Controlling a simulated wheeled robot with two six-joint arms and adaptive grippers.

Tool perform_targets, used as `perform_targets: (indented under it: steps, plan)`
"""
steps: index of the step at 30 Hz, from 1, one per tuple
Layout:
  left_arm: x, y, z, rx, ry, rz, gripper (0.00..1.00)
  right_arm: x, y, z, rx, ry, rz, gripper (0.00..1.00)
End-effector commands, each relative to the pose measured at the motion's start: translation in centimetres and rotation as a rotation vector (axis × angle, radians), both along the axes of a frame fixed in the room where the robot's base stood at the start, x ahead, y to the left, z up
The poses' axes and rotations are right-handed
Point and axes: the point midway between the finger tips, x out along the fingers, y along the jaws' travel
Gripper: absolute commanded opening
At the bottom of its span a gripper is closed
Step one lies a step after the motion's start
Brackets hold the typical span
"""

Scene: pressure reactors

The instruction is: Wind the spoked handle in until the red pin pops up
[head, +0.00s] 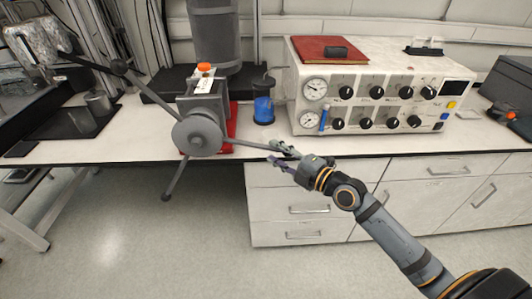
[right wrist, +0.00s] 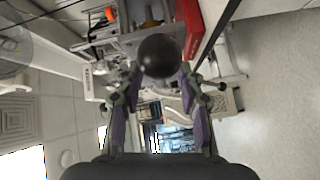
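The spoked handle has a round grey hub (head: 197,133) on the front of a grey block (head: 204,103). One spoke points up left to a dark ball knob (head: 119,66), one points down, and one reaches right to my right gripper (head: 272,160). An orange-red cap (head: 205,67) sits on top of the block; I cannot tell whether it is the pin. In the right wrist view a dark ball knob (right wrist: 160,55) lies between the fingertips of my right gripper (right wrist: 160,78). The fingers stand apart, and no firm grip shows. My left gripper is not in view.
A white control box (head: 375,85) with gauges and black knobs stands right of the handle. A blue-filled bottle (head: 264,105) stands between them. The white bench (head: 100,147) ends just behind the gripper, with drawers (head: 300,210) below. The floor (head: 130,240) in front is clear.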

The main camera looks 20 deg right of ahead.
Motion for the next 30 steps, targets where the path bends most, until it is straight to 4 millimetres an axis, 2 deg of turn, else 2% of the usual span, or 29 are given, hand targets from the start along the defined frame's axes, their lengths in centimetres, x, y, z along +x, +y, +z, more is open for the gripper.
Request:
perform_targets:
  steps: [9,21,27,30]
  plan:
    - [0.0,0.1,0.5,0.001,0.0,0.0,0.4,3.3,1.8,0.1,0.004,0.0,-0.001,0.37]
    - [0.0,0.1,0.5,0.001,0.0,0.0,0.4,3.8,2.2,-0.1,0.0,0.002,0.002,0.37]
    - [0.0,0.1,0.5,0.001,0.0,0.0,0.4,3.8,2.2,-0.1,0.001,0.002,0.002,0.1]
    - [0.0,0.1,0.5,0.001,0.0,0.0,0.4,3.8,2.2,-0.1,0.001,0.002,0.002,0.0]
